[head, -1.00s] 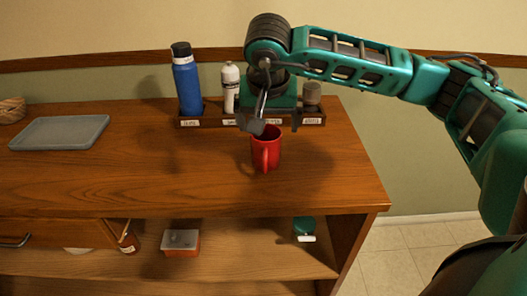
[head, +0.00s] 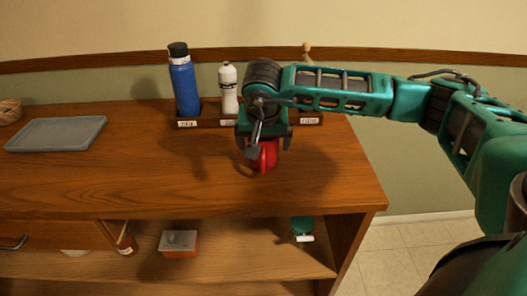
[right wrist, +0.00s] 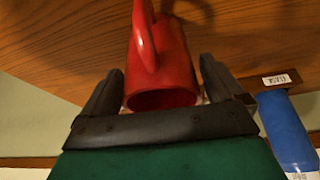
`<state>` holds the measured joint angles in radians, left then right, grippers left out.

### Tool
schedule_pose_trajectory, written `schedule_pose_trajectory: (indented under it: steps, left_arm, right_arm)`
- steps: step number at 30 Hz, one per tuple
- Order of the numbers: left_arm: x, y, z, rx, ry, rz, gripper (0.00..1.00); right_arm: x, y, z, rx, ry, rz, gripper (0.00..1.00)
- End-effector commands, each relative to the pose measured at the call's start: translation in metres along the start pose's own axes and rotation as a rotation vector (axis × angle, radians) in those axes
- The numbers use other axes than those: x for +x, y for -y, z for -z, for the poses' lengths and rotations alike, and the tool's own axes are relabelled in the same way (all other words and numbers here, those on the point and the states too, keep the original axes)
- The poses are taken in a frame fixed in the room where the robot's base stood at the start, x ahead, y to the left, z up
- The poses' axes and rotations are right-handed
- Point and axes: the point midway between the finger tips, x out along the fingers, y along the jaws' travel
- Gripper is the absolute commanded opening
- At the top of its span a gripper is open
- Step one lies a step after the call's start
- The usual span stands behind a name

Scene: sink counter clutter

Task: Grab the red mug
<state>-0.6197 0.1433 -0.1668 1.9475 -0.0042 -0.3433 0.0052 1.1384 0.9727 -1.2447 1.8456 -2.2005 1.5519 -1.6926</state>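The red mug (head: 268,157) stands on the wooden counter, largely hidden by my right gripper in the head view. My right gripper (head: 268,147) is above it, pointing down. In the right wrist view, the mug (right wrist: 170,65) lies between the two dark fingers of my gripper (right wrist: 160,65), which are spread on either side of it. Its handle lies on the side facing the camera. The fingers look open and not pressed on the mug. My left gripper is not in view.
A rack (head: 188,123) at the back holds a blue bottle (head: 185,85) and a white bottle (head: 228,90); the blue bottle also shows in the wrist view (right wrist: 285,130). A grey tray (head: 55,134) lies left. The counter's left middle is clear. A shelf below holds small containers.

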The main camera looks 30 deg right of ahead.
Motion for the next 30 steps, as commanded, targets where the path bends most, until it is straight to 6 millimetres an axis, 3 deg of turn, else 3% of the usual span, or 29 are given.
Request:
schedule_pose_trajectory:
  steps: [2,17,30]
  left_arm:
    - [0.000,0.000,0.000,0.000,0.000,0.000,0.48]
    - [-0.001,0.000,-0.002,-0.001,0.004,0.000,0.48]
    - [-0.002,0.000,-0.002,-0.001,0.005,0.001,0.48]
  right_arm:
    - [0.000,0.000,0.000,0.000,0.000,0.000,0.87]
    - [-0.001,0.000,0.000,0.000,0.000,0.001,0.39]
    - [-0.011,0.001,0.005,0.002,-0.002,0.004,0.37]
